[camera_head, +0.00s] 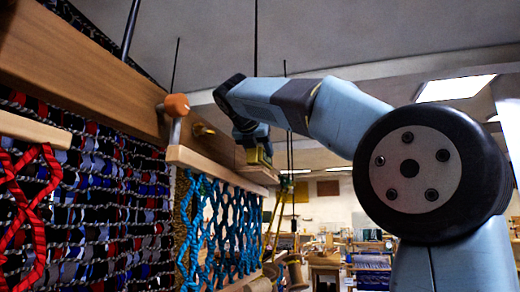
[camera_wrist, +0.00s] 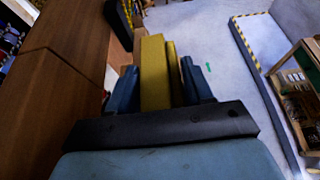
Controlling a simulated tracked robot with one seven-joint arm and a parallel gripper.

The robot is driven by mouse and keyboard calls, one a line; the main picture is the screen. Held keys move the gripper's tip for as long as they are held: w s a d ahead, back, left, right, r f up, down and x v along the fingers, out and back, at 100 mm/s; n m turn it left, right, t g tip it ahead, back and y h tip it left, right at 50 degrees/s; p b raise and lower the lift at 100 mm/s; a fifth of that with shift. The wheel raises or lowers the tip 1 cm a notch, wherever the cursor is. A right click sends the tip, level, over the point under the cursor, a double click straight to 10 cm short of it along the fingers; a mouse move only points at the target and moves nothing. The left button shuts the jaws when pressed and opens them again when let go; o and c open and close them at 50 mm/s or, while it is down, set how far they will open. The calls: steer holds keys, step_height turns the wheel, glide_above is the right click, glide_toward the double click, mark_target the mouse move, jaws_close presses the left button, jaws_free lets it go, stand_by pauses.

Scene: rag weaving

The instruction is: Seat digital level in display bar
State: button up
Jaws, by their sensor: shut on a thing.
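My gripper (camera_head: 254,138) is at the far end of the arm, in the middle of the head view, pointing down. In the wrist view its two blue fingers (camera_wrist: 160,78) are shut on a yellow block, which I take for the digital level (camera_wrist: 155,70). A small yellow part of the level also shows under the gripper in the head view (camera_head: 258,155). Just below it is the right end of a pale wooden bar (camera_head: 215,168) with blue netting, probably the display bar. I cannot tell whether the level touches it. The level's lower end is hidden.
A large wooden beam (camera_head: 85,65) runs along the left, with an orange-knobbed peg (camera_head: 176,106) on it. A dark woven rag panel (camera_head: 100,200) hangs below. Blue netting (camera_head: 222,225) hangs from the pale bar. Open floor (camera_wrist: 225,75) lies beyond the gripper.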

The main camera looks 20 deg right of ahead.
steer(key=shift+f, duration=0.4)
steer(key=shift+f, duration=0.7)
stand_by(0.4)
steer(key=o, duration=1.2)
steer(key=v, duration=1.3)
steer(key=shift+s+a+r, duration=0.1)
steer(key=shift+s+a, duration=0.15)
steer(key=shift+a, duration=0.1)
